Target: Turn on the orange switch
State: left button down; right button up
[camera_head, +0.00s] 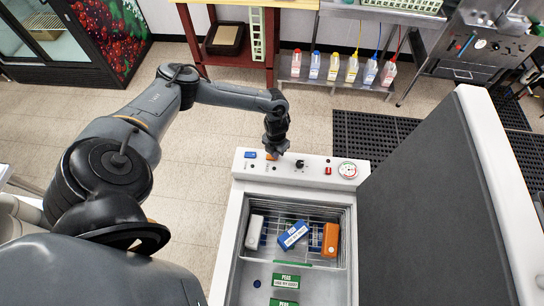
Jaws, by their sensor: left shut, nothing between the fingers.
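The orange switch (270,157) is on the white control panel (312,172) at the back of the open chest. Only a small part of it shows, just under my left gripper. My left gripper (275,151) is shut and empty, pointing down at the panel, at or just above the orange switch. I cannot tell whether it touches the switch. The gripper hides part of the switch, so its position is not clear. My right gripper is not in view.
The panel also holds a blue switch (250,155), a black knob (299,164), a red switch (328,171) and a round gauge (347,170). The raised dark lid (430,200) stands at the right. A wire basket (290,215) holds boxes.

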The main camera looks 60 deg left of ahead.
pick_arm(q)
jog(key=shift+f+b, duration=0.3)
jog(key=shift+f, duration=0.15)
jog(key=shift+r, duration=0.1)
jog(key=shift+r+p, duration=3)
jog(key=shift+r, duration=0.5)
jog(key=shift+s+f, duration=0.1)
